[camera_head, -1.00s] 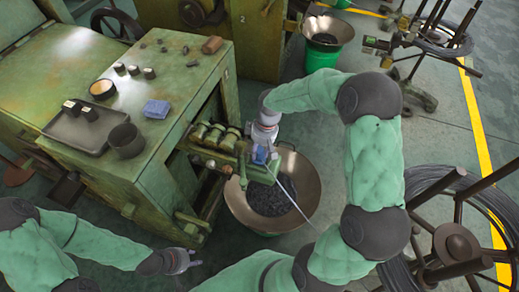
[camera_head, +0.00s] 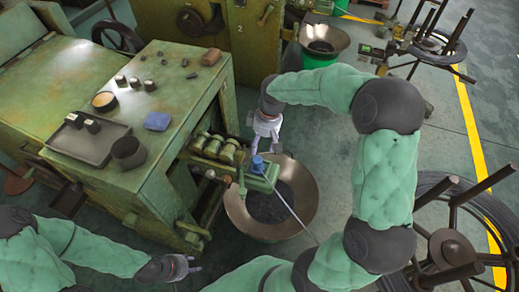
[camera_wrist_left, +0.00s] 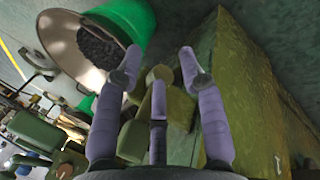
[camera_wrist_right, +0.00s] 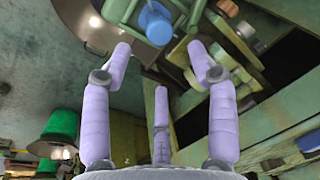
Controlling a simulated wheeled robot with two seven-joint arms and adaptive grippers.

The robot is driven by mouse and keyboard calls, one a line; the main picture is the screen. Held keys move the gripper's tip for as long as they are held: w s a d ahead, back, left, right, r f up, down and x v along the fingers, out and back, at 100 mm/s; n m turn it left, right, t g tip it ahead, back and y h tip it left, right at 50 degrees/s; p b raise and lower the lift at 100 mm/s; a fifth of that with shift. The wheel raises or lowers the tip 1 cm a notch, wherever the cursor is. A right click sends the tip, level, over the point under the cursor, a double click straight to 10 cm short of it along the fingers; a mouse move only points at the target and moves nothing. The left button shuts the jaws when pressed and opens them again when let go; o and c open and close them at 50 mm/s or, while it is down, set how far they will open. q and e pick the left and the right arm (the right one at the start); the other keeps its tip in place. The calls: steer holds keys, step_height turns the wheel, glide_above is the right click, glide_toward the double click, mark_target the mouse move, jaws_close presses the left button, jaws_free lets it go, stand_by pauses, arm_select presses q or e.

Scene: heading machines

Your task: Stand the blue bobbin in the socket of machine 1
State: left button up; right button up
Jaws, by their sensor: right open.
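The blue bobbin (camera_head: 258,164) stands on the green bracket (camera_head: 262,180) at the front of the near machine (camera_head: 170,185). It looks upright; its lower end and the socket are hidden. The right wrist view also shows the bobbin (camera_wrist_right: 155,24) beyond the fingertips. My right gripper (camera_head: 267,147) is open and empty, just behind the bobbin and apart from it. My left gripper (camera_head: 193,265) is open and empty, low in front of the near machine. Its spread fingers also show in the left wrist view (camera_wrist_left: 160,55).
A wide metal bowl (camera_head: 300,205) of dark pieces lies below the bracket. A tray (camera_head: 65,145), cups and a blue block (camera_head: 157,121) are on the machine top. A wire reel (camera_head: 455,245) stands at right. A machine marked 2 (camera_head: 245,50) is behind.

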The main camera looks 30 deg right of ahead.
steer(key=shift+d+r, duration=0.2)
steer(key=shift+r, duration=1.1)
